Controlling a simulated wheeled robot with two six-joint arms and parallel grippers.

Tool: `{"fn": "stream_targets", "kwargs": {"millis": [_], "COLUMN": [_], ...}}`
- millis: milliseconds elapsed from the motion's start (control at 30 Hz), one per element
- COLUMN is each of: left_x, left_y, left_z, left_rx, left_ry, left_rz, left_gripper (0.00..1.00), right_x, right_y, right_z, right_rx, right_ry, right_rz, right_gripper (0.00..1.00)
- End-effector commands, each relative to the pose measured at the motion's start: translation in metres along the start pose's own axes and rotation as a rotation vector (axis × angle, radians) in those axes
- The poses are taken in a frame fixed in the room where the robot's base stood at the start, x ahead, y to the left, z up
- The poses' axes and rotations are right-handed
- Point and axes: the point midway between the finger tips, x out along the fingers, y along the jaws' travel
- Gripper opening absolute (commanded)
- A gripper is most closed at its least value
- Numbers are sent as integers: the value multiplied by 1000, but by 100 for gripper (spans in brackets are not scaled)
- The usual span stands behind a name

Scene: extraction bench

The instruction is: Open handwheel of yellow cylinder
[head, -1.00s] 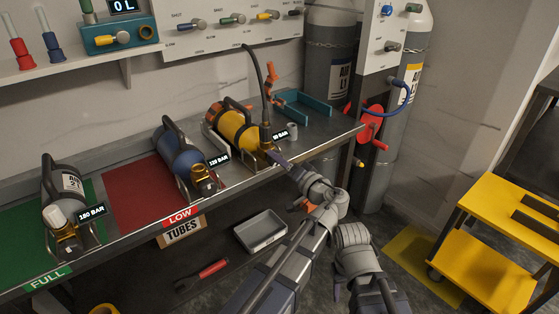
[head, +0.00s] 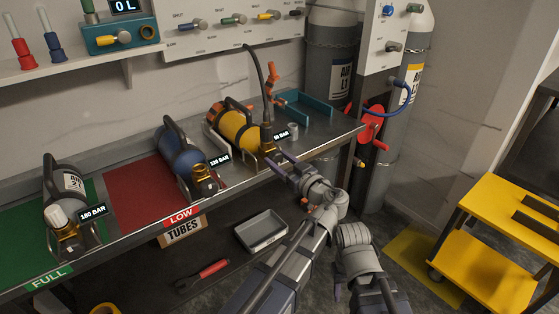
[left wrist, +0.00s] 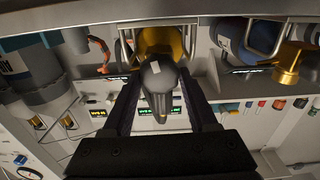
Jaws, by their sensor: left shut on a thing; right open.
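The yellow cylinder (head: 236,128) lies in a cradle at the right part of the bench, its brass valve (head: 266,150) toward the front edge and a dark hose rising from it. My left gripper (head: 279,166) is at that valve. In the left wrist view, a dark grey rounded handwheel (left wrist: 160,76) sits between the fingers of my left gripper (left wrist: 157,60), which is shut on it; the yellow cylinder (left wrist: 160,42) is just behind. In the head view the handwheel is hidden by my gripper. My right gripper (head: 338,289) is low, in front of the bench, empty and partly hidden.
A blue cylinder (head: 181,152) and a grey cylinder (head: 68,182) lie in cradles to the left. A teal tray (head: 305,105) and a red crank wheel (head: 371,125) are to the right. A grey bin (head: 261,232) is below; a yellow cart (head: 505,230) stands at far right.

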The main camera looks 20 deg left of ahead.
Motion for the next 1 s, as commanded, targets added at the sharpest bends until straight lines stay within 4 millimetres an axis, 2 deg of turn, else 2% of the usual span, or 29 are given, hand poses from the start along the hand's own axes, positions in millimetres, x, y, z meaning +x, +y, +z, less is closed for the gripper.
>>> {"fn": "stream_targets", "kwargs": {"millis": [1000], "left_x": [-1], "left_y": [-5], "left_z": [4], "left_rx": [-960], "left_ry": [-5], "left_rz": [-4], "left_gripper": [3], "right_x": [3], "right_y": [0], "right_z": [0], "right_rx": [0], "right_ry": [0], "right_rz": [0], "right_gripper": [50]}}
